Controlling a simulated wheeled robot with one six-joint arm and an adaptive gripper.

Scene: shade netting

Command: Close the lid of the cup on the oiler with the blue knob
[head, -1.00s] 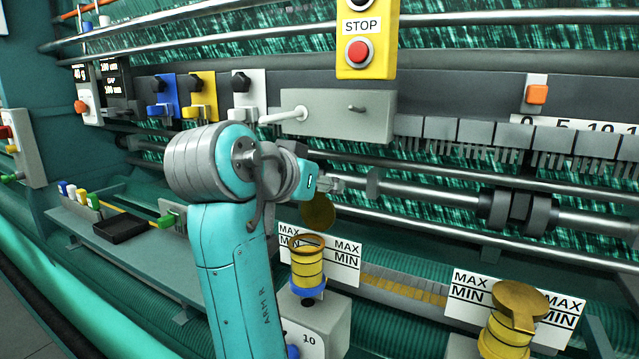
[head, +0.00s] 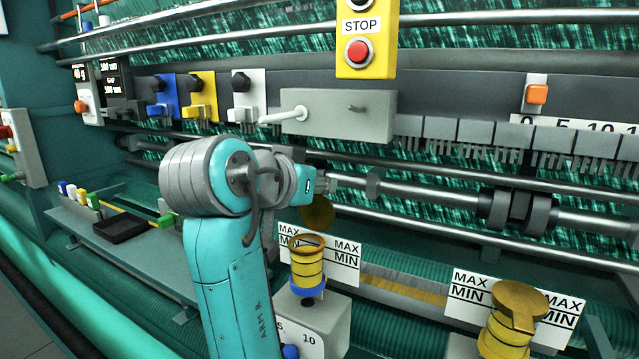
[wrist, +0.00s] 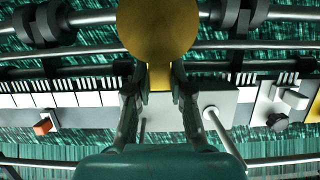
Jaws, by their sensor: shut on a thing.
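The oiler's brass cup (head: 307,265) with a blue ring stands on a grey block, with a blue knob (head: 290,351) low on the block, partly hidden by my arm. The cup's round lid (head: 318,212) is open, standing up behind and above the cup's rim. My gripper (head: 333,181) is just above the lid in the head view. In the wrist view the lid (wrist: 158,28) is a gold disc, and my gripper (wrist: 160,76) is shut on its narrow tab. The cup is out of the wrist view.
A second brass oiler (head: 508,335) with its lid down stands at the right. MAX/MIN plates (head: 347,262) stand behind the cups. Metal rails (head: 440,193) run close behind my gripper. A grey box with a handle (head: 340,115) is above it.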

